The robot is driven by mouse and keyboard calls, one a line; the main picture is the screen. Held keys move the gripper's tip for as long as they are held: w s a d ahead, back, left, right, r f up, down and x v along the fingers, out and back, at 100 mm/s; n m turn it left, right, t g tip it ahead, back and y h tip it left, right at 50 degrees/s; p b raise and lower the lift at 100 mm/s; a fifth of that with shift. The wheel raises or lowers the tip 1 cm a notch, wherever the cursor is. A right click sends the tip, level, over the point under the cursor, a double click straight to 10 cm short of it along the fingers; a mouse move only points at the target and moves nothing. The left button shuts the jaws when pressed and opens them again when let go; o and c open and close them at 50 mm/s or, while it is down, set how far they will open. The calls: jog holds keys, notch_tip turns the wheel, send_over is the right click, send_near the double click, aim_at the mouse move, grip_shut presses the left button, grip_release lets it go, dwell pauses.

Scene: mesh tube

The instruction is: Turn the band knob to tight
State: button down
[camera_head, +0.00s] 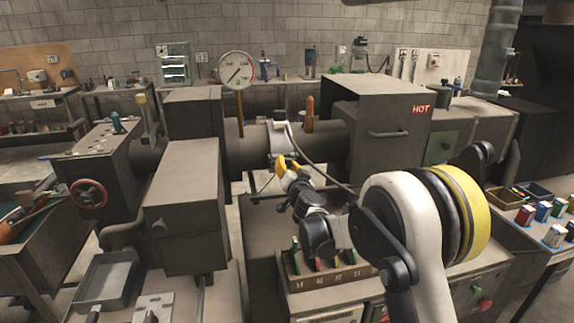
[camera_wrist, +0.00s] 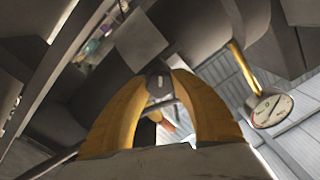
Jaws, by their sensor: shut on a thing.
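The grey metal band (camera_head: 279,140) wraps around the horizontal tube (camera_head: 248,145) in the middle of the head view. My gripper (camera_head: 283,162), with yellow fingers, is at the lower front of the band. In the wrist view, my gripper (camera_wrist: 158,86) has its two curved yellow fingers closed on either side of a small dark knob (camera_wrist: 157,80) with a pale mark. The fingers and wrist hide the knob in the head view, and its turn position cannot be read clearly.
A round gauge (camera_head: 237,69) stands on a yellow stem left of the band, and also shows in the wrist view (camera_wrist: 271,109). A box marked HOT (camera_head: 375,105) is at right. A cable passes near my arm. A labelled tool rack (camera_head: 330,277) lies below.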

jog(key=m, duration=0.4)
jog(key=shift+m, duration=2.3)
jog(key=c, duration=1)
grip_release()
jog(key=shift+c, duration=0.2)
jog(key=v, duration=1.2)
